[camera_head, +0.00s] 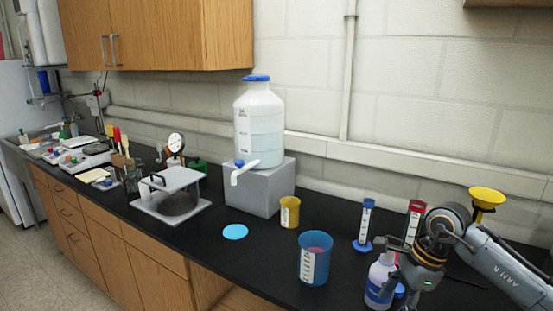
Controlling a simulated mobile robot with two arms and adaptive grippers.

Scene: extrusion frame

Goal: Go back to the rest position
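My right arm comes in from the right edge, and its gripper (398,258) is low over the black bench. The gripper is at the top of a white bottle (379,283) with a blue label. I cannot tell whether it touches or holds the bottle, because the fingers are small and overlap it. My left gripper is not in view.
On the black bench (262,260) stand a blue beaker (314,262), a yellow beaker (290,212), a blue-based cylinder (365,222) and a red-topped cylinder (415,215). A large jug (259,125) sits on a grey block (262,190). A yellow funnel (487,197) is behind my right arm.

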